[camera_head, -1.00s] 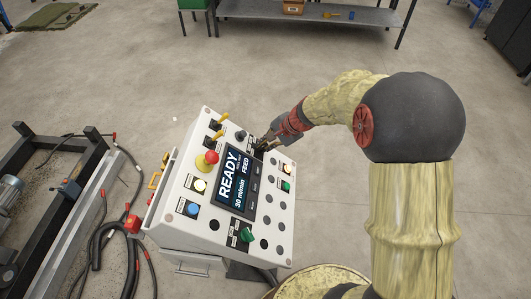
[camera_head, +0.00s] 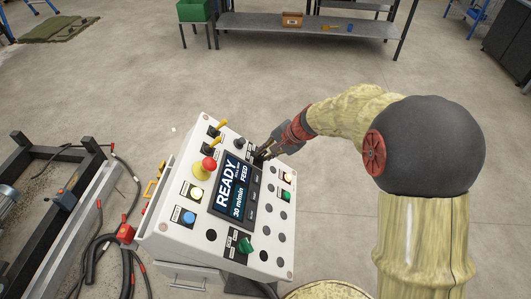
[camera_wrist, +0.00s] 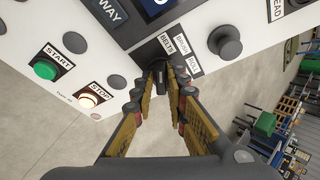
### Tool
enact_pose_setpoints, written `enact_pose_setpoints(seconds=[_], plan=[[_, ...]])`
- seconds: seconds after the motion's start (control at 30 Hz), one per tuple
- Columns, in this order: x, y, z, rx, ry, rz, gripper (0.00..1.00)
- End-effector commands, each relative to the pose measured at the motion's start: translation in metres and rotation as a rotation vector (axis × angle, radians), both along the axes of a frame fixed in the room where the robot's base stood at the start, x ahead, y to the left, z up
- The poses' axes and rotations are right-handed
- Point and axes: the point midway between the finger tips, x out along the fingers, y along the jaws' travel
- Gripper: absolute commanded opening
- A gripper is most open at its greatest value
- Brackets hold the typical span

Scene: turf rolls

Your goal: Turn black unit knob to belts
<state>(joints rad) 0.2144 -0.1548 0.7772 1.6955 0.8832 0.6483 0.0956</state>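The black unit knob (camera_wrist: 163,68) is on the slanted white control panel, beside labels of which BELTS and ROLL are readable. In the wrist view my gripper (camera_wrist: 170,80) has its fingertips at this knob, one on each side. The fingertips hide much of the knob, so its pointing direction and any contact are unclear. The fingers stand apart at their bases and come close together at the tips. In the head view my gripper (camera_head: 262,157) is at the upper right edge of the control panel (camera_head: 208,238), and the knob is hidden there.
A round black knob (camera_wrist: 226,42) is close to the right of the fingers. The panel also bears a red mushroom button (camera_head: 207,163), a READY screen (camera_head: 231,190), yellow-handled switches (camera_head: 218,128) and a green knob (camera_head: 245,245). A metal frame with hoses (camera_head: 70,215) stands left.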

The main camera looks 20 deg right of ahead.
Motion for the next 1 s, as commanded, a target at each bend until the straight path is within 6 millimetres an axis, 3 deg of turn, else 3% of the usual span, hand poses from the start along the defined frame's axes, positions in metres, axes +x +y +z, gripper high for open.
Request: enact_pose_setpoints(seconds=[0.23,0.57,0.77,1.0], plan=[[-0.001,0.001,-0.003,0.001,0.005,0.000,0.29],[-0.001,-0.001,0.002,0.000,0.000,-0.001,0.29],[-0.011,-0.011,0.023,0.000,-0.002,-0.001,0.29],[-0.032,-0.031,0.064,0.000,-0.001,-0.002,0.29]])
